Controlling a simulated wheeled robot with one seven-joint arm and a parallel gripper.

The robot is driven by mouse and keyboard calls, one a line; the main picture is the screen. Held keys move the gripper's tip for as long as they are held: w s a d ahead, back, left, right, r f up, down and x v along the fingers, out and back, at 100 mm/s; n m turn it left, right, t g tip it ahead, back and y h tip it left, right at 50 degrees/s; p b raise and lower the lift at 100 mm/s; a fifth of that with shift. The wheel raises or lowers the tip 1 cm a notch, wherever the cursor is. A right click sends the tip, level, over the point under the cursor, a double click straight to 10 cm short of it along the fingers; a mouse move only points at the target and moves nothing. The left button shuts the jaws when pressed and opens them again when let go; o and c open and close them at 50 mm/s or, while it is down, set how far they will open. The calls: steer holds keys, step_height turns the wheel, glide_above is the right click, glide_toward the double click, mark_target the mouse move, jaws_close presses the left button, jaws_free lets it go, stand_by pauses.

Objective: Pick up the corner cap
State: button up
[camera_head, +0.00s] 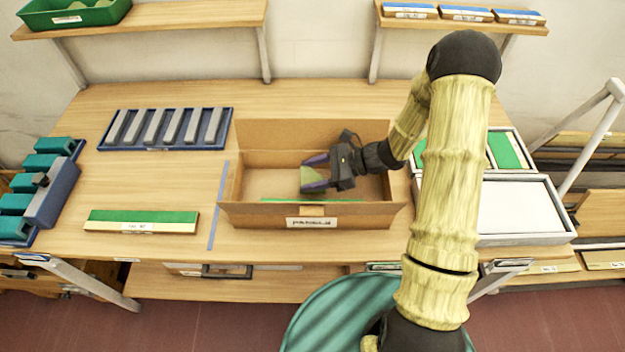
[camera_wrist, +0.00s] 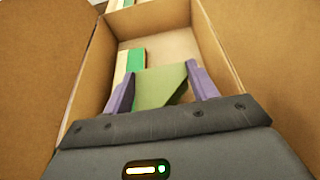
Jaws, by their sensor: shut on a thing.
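The corner cap (camera_head: 311,178) is an olive-green piece with slanted edges. My gripper (camera_head: 312,173) is shut on it, inside the open cardboard box (camera_head: 260,208) on the workbench. In the wrist view the corner cap (camera_wrist: 158,87) sits between the two purple fingers of my gripper (camera_wrist: 160,85), and the box floor (camera_wrist: 172,47) shows beyond it. I cannot tell whether the cap touches the floor.
A green-and-cream strip (camera_wrist: 131,66) lies in the box beyond the cap. Left of the box are a blue rack of grey bars (camera_head: 168,145) and a green-topped block (camera_head: 141,220). White-framed trays (camera_head: 517,238) stand to the right. Shelves (camera_head: 170,18) hang above.

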mark_target(313, 176)
step_height(313, 176, up, 7)
steer(key=shift+f, duration=0.1)
stand_by(0.7)
